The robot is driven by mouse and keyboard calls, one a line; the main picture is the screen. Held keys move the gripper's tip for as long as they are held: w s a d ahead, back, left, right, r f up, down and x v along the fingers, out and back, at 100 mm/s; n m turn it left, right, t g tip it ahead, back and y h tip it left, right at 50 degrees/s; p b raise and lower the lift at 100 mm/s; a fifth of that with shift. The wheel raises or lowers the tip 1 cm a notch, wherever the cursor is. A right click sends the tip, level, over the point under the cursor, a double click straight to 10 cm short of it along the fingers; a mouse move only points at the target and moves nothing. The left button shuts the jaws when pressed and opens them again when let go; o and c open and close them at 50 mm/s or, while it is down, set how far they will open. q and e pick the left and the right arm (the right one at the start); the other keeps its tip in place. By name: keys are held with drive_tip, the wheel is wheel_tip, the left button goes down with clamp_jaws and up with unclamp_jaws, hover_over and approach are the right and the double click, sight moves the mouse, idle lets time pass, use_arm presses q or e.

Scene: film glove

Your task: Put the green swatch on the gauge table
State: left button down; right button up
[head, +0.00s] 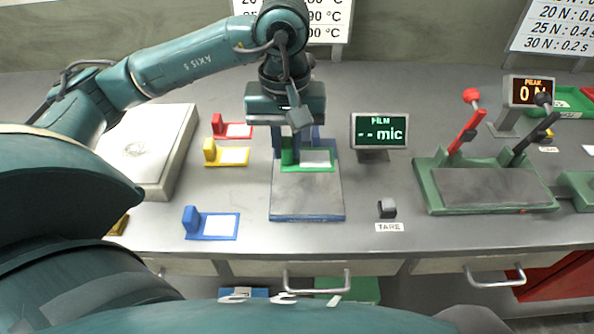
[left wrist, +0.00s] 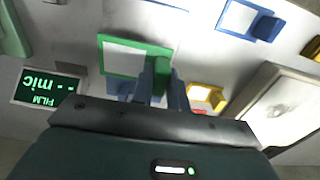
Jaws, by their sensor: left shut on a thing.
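The green swatch (head: 318,169) is a flat green frame around a white film, with an upright green tab. My left gripper (head: 290,155) points down and is shut on that tab. The swatch is over the far part of the gauge table (head: 307,198), a grey plate with a blue edge. I cannot tell whether it touches the plate or hangs just above it. In the left wrist view the swatch (left wrist: 104,59) extends out from the tab between my left fingers (left wrist: 161,82). My right gripper is not in view.
Red (head: 235,125), yellow (head: 228,150) and blue (head: 212,225) swatches lie left of the gauge table. A film display (head: 379,131) reading "-- mic" and a tare button (head: 387,208) stand to its right. A green-based device (head: 485,187) with two levers is farther right.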

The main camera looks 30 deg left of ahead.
sight(288, 185)
use_arm(q)
wheel_tip(288, 185, down, 3)
drive_tip(key=shift+r, duration=0.1)
wheel_tip(288, 185, down, 3)
drive_tip(key=shift+f, duration=0.45)
drive_tip(key=c, duration=1.4)
unclamp_jaws()
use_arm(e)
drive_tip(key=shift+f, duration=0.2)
use_arm(q)
drive_tip(key=shift+r, duration=0.1)
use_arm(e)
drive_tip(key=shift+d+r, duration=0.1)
